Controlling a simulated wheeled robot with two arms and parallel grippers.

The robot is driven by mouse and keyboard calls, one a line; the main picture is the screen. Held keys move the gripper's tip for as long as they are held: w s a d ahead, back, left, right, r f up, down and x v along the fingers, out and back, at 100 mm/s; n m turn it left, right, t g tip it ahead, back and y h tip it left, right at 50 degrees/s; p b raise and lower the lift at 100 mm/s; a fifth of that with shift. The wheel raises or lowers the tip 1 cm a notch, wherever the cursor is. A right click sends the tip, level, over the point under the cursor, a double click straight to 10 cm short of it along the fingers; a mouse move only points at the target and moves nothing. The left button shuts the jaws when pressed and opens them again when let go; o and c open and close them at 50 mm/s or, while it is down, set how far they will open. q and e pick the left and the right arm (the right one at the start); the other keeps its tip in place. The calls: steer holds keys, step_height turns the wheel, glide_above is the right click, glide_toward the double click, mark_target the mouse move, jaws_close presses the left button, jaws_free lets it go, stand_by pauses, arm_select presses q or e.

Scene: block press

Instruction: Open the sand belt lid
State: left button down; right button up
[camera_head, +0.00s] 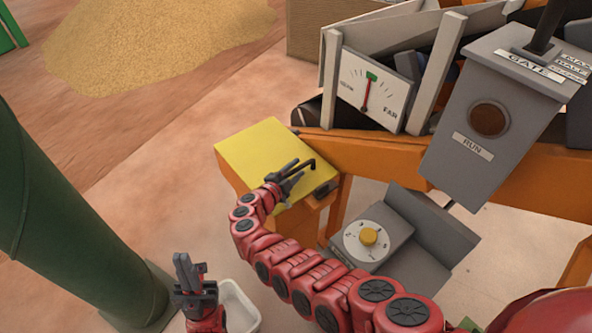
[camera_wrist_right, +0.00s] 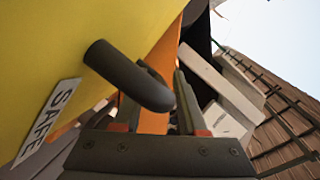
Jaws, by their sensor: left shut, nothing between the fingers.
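The yellow lid (camera_head: 262,150) sits flat on the end of the orange frame and looks closed. A dark bent handle (camera_head: 308,165) stands out from it. In the right wrist view the lid (camera_wrist_right: 50,60) fills the left side, and the dark round handle (camera_wrist_right: 130,77) reaches across in front of the fingers. My right gripper (camera_head: 287,176) is over the lid beside the handle. In its wrist view the gripper (camera_wrist_right: 158,100) has its fingers apart; whether they touch the handle I cannot tell. My left gripper (camera_head: 183,268) is shut and empty, low at the left.
A grey control box (camera_head: 500,110) and a gauge (camera_head: 372,90) stand right of the lid. A dial box (camera_head: 368,240) sits below. A green post (camera_head: 60,210) is at the left, a white tray (camera_head: 245,312) by my left gripper. A "SAFE" label (camera_wrist_right: 48,122) shows.

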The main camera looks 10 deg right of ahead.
jaws_close()
stand_by(1.2)
